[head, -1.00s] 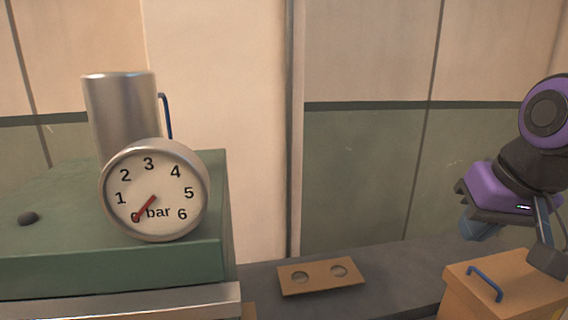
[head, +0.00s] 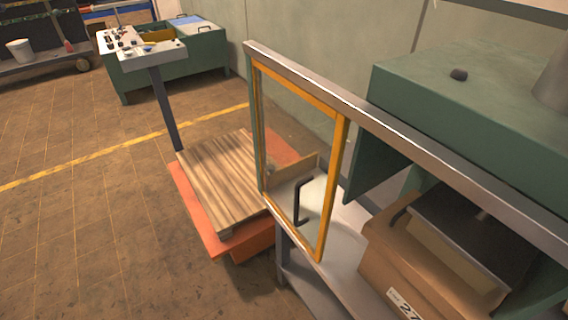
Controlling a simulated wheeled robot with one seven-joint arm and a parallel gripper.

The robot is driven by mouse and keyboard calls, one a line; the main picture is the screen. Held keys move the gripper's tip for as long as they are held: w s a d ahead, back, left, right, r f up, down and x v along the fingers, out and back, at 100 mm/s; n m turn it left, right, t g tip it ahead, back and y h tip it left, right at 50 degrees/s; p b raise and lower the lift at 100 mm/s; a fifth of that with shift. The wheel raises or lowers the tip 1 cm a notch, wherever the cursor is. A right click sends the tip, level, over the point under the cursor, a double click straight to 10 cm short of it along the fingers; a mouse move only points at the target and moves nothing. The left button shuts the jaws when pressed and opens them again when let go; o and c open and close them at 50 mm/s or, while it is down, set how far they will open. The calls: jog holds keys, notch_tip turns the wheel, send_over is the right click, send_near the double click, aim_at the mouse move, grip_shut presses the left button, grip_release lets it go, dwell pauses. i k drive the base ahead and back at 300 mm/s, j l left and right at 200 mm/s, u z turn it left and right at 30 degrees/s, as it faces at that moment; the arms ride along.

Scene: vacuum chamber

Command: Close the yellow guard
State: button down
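The yellow guard (head: 334,185) is a yellow-framed clear panel in the middle of the head view. It hangs upright below a long metal rail (head: 400,130), at the rail's left end. A black handle (head: 299,203) is on the panel. To the right of the guard the front is uncovered, and a cardboard box (head: 400,252) with a dark top shows there. My gripper is not in view now.
An orange pallet truck (head: 190,212) with a wooden pallet (head: 222,175) stands on the floor left of the guard. A control panel on a post (head: 165,105) is further back. The brown floor at front left is clear.

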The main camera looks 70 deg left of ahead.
aim_at(342, 123)
jog(key=k+j+u, duration=0.2)
jog(key=u, duration=0.15)
jog(key=k+j+u, duration=0.1)
jog(key=j+u, duration=0.25)
jog(key=u, duration=1.15)
jog(key=j+u, duration=0.25)
jog(key=j, duration=0.25)
